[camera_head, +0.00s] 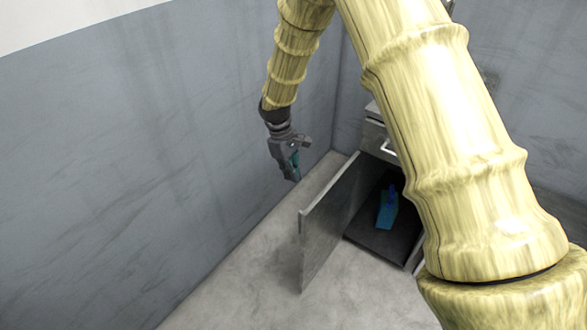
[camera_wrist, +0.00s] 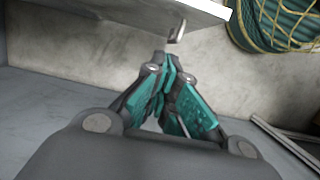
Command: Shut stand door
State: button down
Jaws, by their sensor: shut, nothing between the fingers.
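The grey stand door (camera_head: 328,228) hangs wide open at the left of the stand (camera_head: 375,138) in the head view. Its broad face is turned toward the lower left. My gripper (camera_head: 295,176) is shut and empty, pointing down on the left, outer side of the door, with a visible gap in that view. In the wrist view the teal fingers of my gripper (camera_wrist: 166,72) come together below a pale panel, apparently the door (camera_wrist: 150,5), with a small metal handle (camera_wrist: 178,33) just beyond the fingertips. I cannot tell whether they touch. My arm hides the stand's right part.
A blue object (camera_head: 387,212) sits inside the open compartment. A drawer front with a handle (camera_head: 388,147) is above it. A grey wall (camera_head: 140,150) runs along the left, close to my gripper. The floor (camera_head: 235,275) in front of the door is clear.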

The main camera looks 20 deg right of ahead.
jog(key=s+d+f, duration=0.3)
jog(key=s+f, duration=0.1)
jog(key=f, duration=0.2)
jog(key=shift+s+d, duration=0.15)
jog(key=shift+d, duration=0.1)
jog(key=shift+s, duration=0.1)
